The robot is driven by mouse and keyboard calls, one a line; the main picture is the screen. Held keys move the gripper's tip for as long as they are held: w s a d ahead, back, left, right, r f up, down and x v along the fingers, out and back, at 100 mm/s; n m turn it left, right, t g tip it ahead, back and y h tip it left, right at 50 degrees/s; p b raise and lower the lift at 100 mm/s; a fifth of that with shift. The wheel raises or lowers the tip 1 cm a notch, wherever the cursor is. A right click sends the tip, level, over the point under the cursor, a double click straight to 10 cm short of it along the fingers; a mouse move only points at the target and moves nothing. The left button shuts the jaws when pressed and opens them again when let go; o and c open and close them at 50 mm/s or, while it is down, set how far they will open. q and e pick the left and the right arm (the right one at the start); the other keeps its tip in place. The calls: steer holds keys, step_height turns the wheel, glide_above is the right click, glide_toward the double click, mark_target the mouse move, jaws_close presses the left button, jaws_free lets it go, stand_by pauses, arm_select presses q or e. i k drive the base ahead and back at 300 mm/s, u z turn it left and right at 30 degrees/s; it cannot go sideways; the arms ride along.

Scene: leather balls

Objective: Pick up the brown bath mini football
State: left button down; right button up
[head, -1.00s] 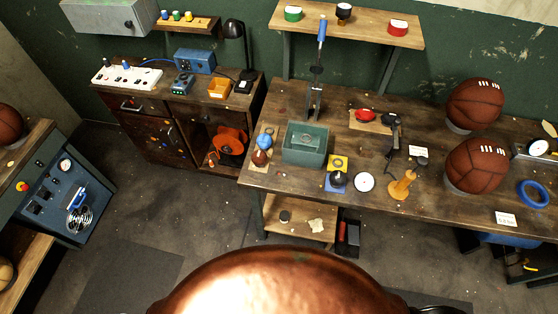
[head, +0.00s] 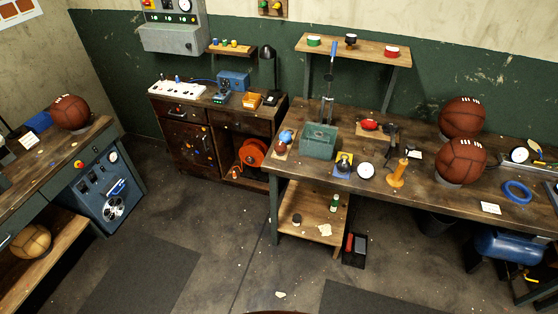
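Several leather balls are in view, and I cannot tell for sure which is the brown bath mini football. Two reddish-brown balls with white lacing, a rear one (head: 462,117) and a front one (head: 461,161), rest on low stands at the right of the long workbench (head: 420,194). Another reddish-brown ball (head: 70,112) sits on the left bench (head: 60,150). A tan ball (head: 31,241) lies on that bench's lower shelf, partly cut by shadow. Neither of my grippers is in view.
The workbench holds a green bin (head: 318,141), a blue ring (head: 517,192), an orange tool (head: 398,173) and a lever press (head: 328,95). A wooden cabinet (head: 190,150) stands at the back. A black-and-red box (head: 355,250) is on the floor. Open floor with dark mats lies in front.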

mark_target(280, 148)
steer(key=u, duration=0.6)
steer(key=i, duration=0.55)
steer(key=u, duration=0.5)
